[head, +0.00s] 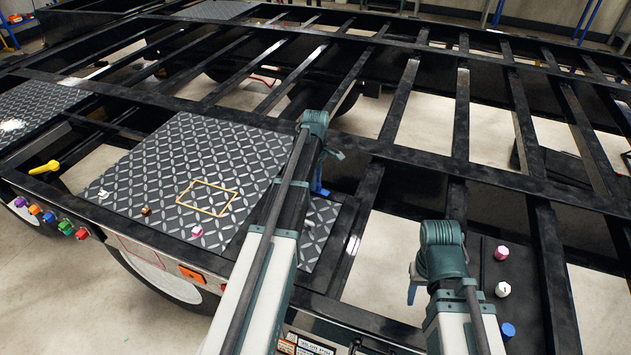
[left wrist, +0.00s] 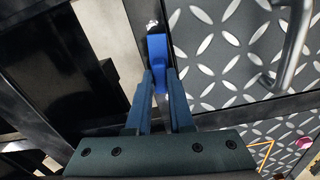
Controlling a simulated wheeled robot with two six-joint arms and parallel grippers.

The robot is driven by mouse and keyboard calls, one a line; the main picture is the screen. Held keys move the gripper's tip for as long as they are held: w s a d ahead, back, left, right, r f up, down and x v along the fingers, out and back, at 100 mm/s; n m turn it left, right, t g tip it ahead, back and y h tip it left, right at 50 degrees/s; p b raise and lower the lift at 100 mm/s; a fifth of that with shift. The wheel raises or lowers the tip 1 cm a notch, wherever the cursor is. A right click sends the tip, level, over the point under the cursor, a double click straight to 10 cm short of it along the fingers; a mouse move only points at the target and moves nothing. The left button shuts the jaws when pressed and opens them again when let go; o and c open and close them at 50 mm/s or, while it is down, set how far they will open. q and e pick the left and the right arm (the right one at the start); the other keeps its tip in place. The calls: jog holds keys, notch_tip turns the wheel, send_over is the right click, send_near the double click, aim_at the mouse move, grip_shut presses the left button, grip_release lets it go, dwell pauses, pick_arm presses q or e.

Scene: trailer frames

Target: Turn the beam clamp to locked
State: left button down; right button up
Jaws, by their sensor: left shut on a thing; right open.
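A bright blue lever (left wrist: 157,48), which looks like the beam clamp's handle, stands at the edge of a black beam beside the tread plate. My left gripper (left wrist: 158,76) is shut on it, with a finger on each side. In the head view the blue lever (head: 318,180) shows partly below my left gripper (head: 322,165); the arm hides part of it. The clamp's body and any lock mark cannot be made out. My right gripper (head: 416,288) is open, above the frame to the right and away from the lever; its fingers are mostly hidden.
The tread plate (head: 150,165) carries a yellow rectangular outline (head: 207,197) and small knobs. A yellow handle (head: 45,168) and several coloured knobs line the left edge. Pink (head: 502,253), white (head: 503,289) and blue (head: 508,330) knobs sit at right. Black beams with open gaps surround them.

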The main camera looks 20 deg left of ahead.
pick_arm(q)
jog(key=m, duration=1.2)
jog(key=shift+m, duration=2.2)
jog(key=c, duration=0.8)
grip_release()
jog(key=shift+r, duration=0.1)
